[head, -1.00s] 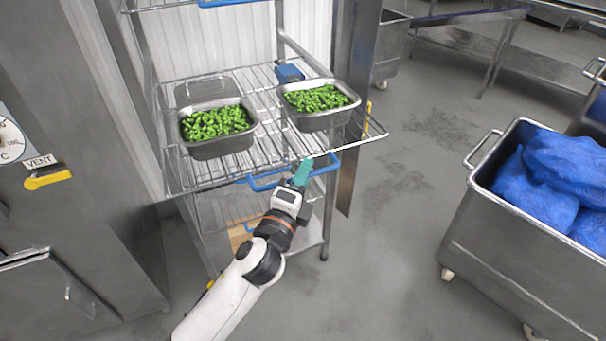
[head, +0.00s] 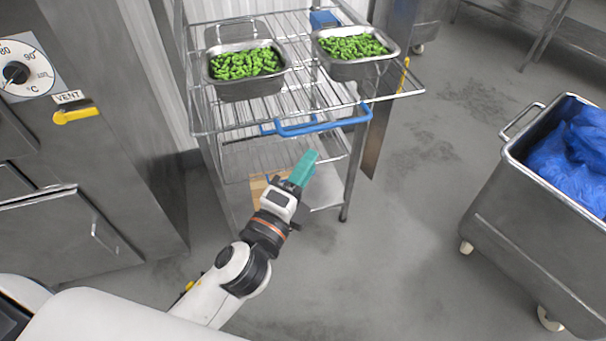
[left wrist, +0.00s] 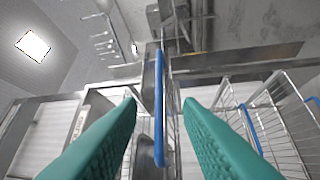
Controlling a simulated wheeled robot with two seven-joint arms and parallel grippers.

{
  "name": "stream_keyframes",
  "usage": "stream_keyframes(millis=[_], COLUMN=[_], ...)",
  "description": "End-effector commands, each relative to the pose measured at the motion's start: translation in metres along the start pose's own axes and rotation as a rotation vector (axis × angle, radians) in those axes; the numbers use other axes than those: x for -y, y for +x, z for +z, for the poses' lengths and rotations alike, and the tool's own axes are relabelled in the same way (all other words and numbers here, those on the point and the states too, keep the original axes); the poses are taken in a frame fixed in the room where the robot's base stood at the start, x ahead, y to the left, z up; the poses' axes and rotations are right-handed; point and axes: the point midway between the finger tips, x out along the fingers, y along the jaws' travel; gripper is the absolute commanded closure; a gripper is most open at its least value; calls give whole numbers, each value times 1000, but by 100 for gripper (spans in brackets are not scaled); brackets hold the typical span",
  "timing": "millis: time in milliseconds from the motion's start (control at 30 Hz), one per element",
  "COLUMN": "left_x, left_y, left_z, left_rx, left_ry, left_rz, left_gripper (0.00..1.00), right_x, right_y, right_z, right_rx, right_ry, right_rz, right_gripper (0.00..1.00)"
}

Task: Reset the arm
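My left gripper (head: 304,168) has teal fingers and is in front of the wire rack, below its blue handle (head: 322,121), in the head view. In the left wrist view its two fingers (left wrist: 160,115) stand wide apart with nothing between them touching; a blue bar (left wrist: 159,110) shows in the gap, beyond the fingers. My right gripper is in neither view.
Two steel pans of green vegetables, the left pan (head: 247,90) and the right pan (head: 354,69), stand on the rack shelf (head: 300,98). An oven with a dial (head: 17,72) is at left. A steel cart (head: 520,220) with blue bags (head: 575,150) is at right. Floor between is clear.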

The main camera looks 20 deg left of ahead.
Motion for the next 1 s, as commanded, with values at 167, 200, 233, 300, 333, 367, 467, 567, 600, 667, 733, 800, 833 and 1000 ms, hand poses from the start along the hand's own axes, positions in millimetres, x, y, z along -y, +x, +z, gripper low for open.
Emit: stream_keyframes(millis=[167,200,233,300,333,367,467,567,600,667,733,800,833,1000], left_x=[0,0,-1,-1,-1,-1,-1,0,0,4,21,51,69,194], left_y=[-8,-8,-8,-7,-7,-7,-7,-7,-7,-6,-4,-1,0,-11], left_z=[0,0,0,0,0,0,0,0,0,0,2,4,5,9], left_rx=[0,0,0,0,0,0,0,0,0,1,3,6,6,-27], left_ry=[0,0,0,0,0,0,0,0,-1,-6,-26,-65,-89,-280], left_rz=[0,0,0,0,0,0,0,0,-1,-10,-42,-104,-140,-394], left_gripper=[67,67,67,67,67,67,67,67,67,67,67,67,67,67], right_x=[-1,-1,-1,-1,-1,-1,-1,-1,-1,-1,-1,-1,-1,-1], right_y=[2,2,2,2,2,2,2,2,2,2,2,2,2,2], right_z=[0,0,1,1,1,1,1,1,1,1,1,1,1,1], right_rx=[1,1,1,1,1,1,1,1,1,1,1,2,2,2], right_ry=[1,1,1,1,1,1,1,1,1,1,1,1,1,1], right_rz=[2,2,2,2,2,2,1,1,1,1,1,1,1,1], right_gripper=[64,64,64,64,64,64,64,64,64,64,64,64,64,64])
